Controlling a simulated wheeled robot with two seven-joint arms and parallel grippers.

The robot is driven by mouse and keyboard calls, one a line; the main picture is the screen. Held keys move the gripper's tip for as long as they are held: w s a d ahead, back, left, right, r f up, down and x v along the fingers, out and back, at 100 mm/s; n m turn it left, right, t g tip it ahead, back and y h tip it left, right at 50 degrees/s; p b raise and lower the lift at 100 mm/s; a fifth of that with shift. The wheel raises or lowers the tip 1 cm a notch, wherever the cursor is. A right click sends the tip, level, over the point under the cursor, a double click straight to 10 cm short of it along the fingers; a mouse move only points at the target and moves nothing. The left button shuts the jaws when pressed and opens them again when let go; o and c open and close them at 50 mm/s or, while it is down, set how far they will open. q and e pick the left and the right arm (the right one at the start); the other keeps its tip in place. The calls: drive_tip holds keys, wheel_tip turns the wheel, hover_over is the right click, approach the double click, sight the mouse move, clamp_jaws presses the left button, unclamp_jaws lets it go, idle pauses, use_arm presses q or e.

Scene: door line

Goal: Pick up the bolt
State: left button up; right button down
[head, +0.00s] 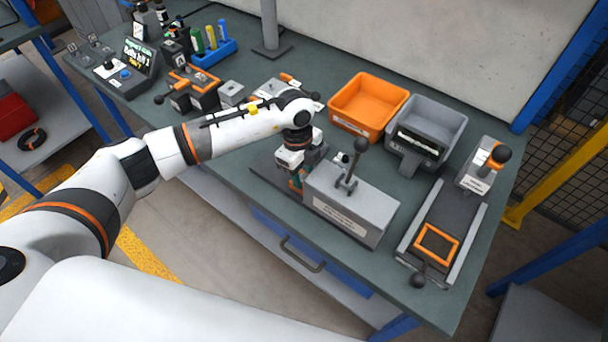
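I cannot make out a bolt in the head view. My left arm reaches in from the left over the workbench (240,195). Its gripper (296,178) points down at the left end of a grey lever box (350,207). The wrist and the box hide most of the fingers, so I cannot tell whether they are open or shut, or hold anything. My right gripper is not in view.
An orange bin (343,121) and a grey bin (452,121) stand behind the lever box. A slide track with an orange frame (437,244) lies at right. An orange-handled clamp (192,88) and blue rack (214,53) are at back left.

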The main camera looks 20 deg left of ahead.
use_arm(q)
clamp_jaws()
